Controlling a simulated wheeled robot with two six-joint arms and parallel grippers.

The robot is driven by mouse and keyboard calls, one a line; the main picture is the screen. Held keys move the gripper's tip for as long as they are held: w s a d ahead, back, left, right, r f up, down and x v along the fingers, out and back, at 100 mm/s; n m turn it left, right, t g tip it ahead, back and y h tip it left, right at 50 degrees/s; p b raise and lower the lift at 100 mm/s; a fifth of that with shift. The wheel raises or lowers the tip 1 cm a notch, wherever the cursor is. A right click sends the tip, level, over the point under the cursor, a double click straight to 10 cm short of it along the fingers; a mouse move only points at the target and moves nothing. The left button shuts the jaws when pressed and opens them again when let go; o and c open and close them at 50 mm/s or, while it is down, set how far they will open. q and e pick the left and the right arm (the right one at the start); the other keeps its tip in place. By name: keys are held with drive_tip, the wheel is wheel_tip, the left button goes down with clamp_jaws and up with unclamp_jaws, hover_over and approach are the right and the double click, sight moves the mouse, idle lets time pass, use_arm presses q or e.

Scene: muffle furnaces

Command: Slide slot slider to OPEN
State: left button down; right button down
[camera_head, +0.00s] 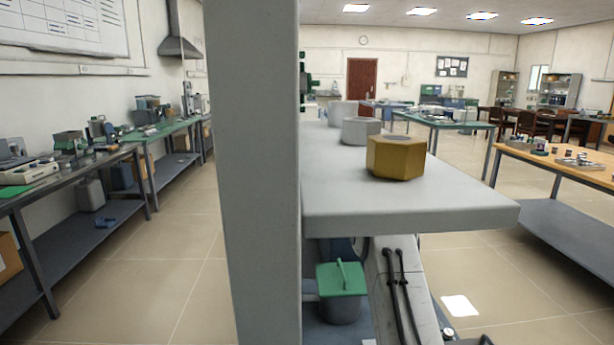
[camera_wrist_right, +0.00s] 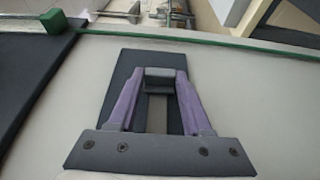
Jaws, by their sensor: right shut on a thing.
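In the right wrist view, my right gripper (camera_wrist_right: 160,80) has two purple fingers that are shut on a small grey block, the slot slider (camera_wrist_right: 158,75). The slider sits in front of a dark rectangular plate (camera_wrist_right: 128,66) on a pale surface. A narrow lighter strip (camera_wrist_right: 157,112) shows between the fingers. The fingers hide the slider's sides, and no OPEN mark can be read. Neither gripper shows in the head view, and my left gripper is in no view.
In the head view, a thick grey post (camera_head: 255,170) blocks the middle left. A grey shelf (camera_head: 440,207) beside it carries a yellow hexagonal block (camera_head: 397,160) and paler blocks (camera_head: 360,130). Cluttered benches (camera_head: 95,160) line the left wall. Tiled floor (camera_head: 190,280) is clear left of the post.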

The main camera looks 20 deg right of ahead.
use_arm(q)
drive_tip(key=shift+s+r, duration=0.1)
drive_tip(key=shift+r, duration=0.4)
use_arm(e)
drive_tip(key=shift+w+d+r, duration=0.1)
drive_tip(key=shift+w, duration=0.25)
drive_tip(key=c, duration=0.5)
unclamp_jaws()
drive_tip(key=shift+o, duration=0.9)
drive_tip(key=shift+w, duration=0.1)
use_arm(q)
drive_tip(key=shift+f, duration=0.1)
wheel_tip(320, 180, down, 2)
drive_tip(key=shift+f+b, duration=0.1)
drive_tip(key=shift+b, duration=0.9)
use_arm(e)
drive_tip(key=s, duration=1)
drive_tip(key=shift+s+d, duration=0.25)
drive_tip(key=shift+s, duration=0.05)
